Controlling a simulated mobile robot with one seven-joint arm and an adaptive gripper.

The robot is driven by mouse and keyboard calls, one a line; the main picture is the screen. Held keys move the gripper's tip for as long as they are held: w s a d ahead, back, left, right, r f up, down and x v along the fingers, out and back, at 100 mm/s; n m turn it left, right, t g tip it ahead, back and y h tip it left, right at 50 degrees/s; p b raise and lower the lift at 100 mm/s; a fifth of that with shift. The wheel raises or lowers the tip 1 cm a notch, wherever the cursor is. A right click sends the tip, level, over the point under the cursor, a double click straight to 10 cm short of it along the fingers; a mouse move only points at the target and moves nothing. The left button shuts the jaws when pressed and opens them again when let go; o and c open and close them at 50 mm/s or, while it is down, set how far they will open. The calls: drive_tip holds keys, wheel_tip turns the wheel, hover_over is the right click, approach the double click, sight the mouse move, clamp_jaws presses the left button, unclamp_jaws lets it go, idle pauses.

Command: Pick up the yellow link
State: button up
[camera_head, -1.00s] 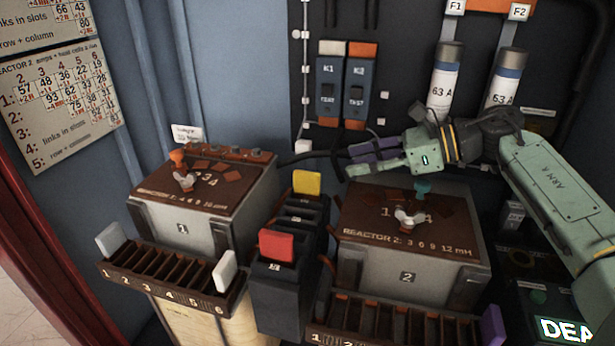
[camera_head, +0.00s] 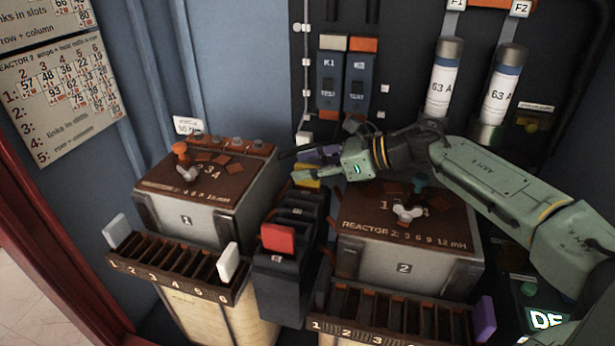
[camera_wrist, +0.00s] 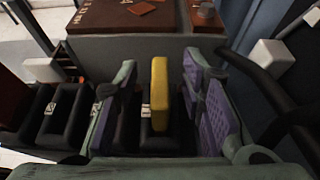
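The yellow link (camera_wrist: 160,92) stands upright in a slot of the black rack (camera_head: 290,225) between the two reactor boxes. In the head view the yellow link (camera_head: 308,184) is partly covered by my gripper (camera_head: 310,165). In the wrist view my gripper (camera_wrist: 158,98) is open, with one purple-padded finger on each side of the link. A gap shows on both sides of the link, so neither pad appears to touch it. The link's lower end is hidden in the slot.
A red link (camera_head: 278,240) stands in the front of the rack. Reactor box 1 (camera_head: 187,220) is on the left and reactor box 2 (camera_head: 405,268) on the right, both close to the rack. White links (camera_head: 229,262) and a purple link (camera_head: 485,318) stand in the slotted trays. A black cable (camera_wrist: 270,85) runs beside my gripper.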

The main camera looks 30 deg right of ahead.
drive_tip(key=shift+w+a+f, duration=0.1)
drive_tip(key=shift+f, duration=0.05)
drive_tip(key=shift+c, duration=0.4)
clamp_jaws()
